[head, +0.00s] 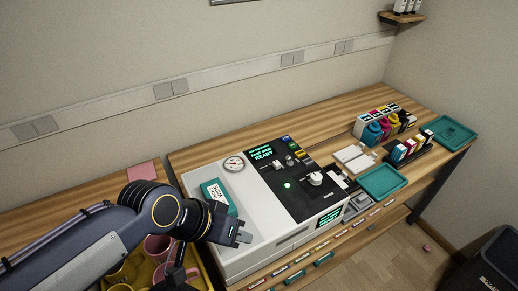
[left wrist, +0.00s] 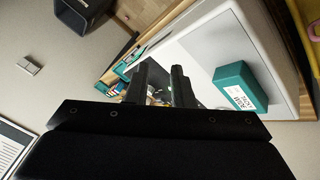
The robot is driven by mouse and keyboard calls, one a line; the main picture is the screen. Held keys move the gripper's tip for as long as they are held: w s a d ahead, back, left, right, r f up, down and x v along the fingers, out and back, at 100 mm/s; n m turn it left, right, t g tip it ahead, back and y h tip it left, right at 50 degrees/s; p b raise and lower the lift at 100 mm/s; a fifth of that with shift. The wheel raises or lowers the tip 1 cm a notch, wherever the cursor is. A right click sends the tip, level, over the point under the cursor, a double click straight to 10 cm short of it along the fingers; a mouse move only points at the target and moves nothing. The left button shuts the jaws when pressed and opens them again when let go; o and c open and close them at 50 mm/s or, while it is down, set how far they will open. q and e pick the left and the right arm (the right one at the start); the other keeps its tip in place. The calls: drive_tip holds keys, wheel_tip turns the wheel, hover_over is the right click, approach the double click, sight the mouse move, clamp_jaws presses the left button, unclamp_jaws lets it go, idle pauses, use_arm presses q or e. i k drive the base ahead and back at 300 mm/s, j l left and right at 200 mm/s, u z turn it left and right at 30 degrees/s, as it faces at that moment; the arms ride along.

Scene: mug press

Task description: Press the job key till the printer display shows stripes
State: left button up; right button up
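The printer (head: 262,225) is a white and black machine on the wooden bench. Its dark display (head: 263,153) shows green text with the word READY, and no stripes. On the black panel are small keys (head: 299,154), a lit green round light or button (head: 287,184) and a pale knob (head: 316,179). I cannot read which is the job key. My left gripper (head: 246,232) is above the printer's near left part, apart from the panel keys. In the left wrist view its two fingers (left wrist: 164,82) stand apart with nothing held between them. My right gripper is not in view.
Ink bottles (head: 375,133), cartridges (head: 408,148) and teal trays (head: 383,181) stand to the right. A yellow crate with mugs (head: 157,246) is beside the printer's left.

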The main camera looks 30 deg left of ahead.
sight(286, 138)
drive_tip(key=i+l+u, duration=0.85)
drive_tip(key=l, duration=0.25)
drive_tip(key=i+l+u, duration=0.25)
drive_tip(key=l, duration=0.2)
drive_tip(key=k, duration=0.05)
